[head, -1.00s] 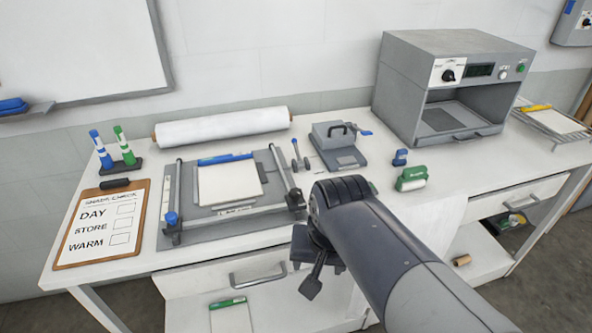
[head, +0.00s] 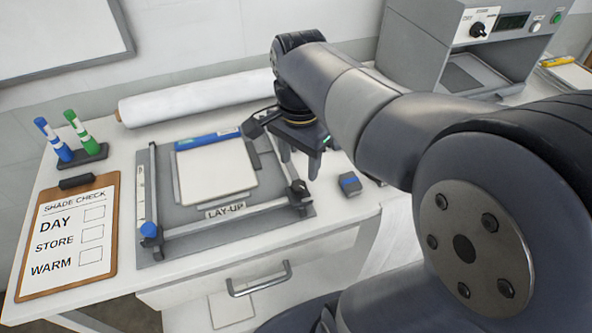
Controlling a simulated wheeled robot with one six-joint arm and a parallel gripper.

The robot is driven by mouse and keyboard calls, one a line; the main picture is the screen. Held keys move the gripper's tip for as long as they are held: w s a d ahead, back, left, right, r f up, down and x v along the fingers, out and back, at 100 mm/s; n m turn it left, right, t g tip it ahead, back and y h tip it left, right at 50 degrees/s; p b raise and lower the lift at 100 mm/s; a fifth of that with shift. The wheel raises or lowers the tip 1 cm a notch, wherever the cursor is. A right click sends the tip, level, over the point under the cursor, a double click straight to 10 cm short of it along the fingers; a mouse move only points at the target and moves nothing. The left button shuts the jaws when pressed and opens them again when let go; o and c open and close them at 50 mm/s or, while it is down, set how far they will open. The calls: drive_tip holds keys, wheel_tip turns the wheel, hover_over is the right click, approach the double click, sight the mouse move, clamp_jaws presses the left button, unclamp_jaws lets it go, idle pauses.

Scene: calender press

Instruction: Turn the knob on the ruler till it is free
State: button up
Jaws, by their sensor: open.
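The lay-up board (head: 180,245) is grey and lies on the table, with a rail along each side. A metal ruler bar (head: 225,222) crosses its front. A blue knob (head: 149,229) sits at the bar's left end. A dark clamp part (head: 299,196) is at its right end. My gripper (head: 303,166) is open and empty, fingers pointing down, above the right side of the board. It is far to the right of the knob and apart from it.
A clipboard (head: 66,240) and a marker stand (head: 82,157) are at the left. A white roll (head: 190,98) lies behind. A small grey and blue block (head: 350,184) is right of the board.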

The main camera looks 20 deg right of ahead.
sight(299, 185)
wheel_tip(299, 185, down, 6)
drive_tip(key=shift+c, duration=0.2)
drive_tip(key=c, duration=0.9)
